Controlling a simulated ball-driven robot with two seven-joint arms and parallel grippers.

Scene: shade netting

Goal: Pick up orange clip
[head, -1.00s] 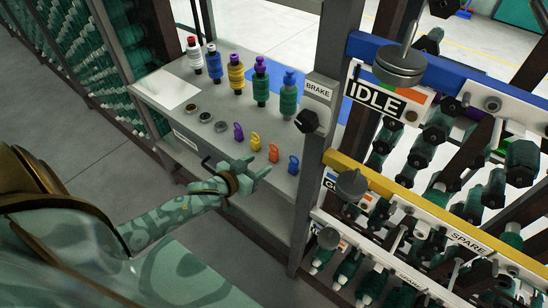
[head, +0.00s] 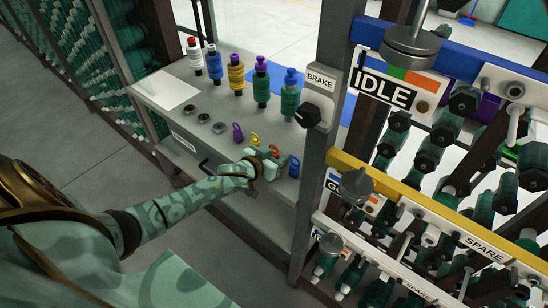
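The orange clip (head: 273,149) stands on the grey bench shelf, between a yellow clip (head: 254,139) and a blue clip (head: 294,166). My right gripper is not in view.
Several thread spools, one of them yellow (head: 236,76), stand behind the clips. The brake knob panel (head: 318,103) and its grey post rise to the right. A drawer handle (head: 208,168) sits on the bench front (head: 180,150).

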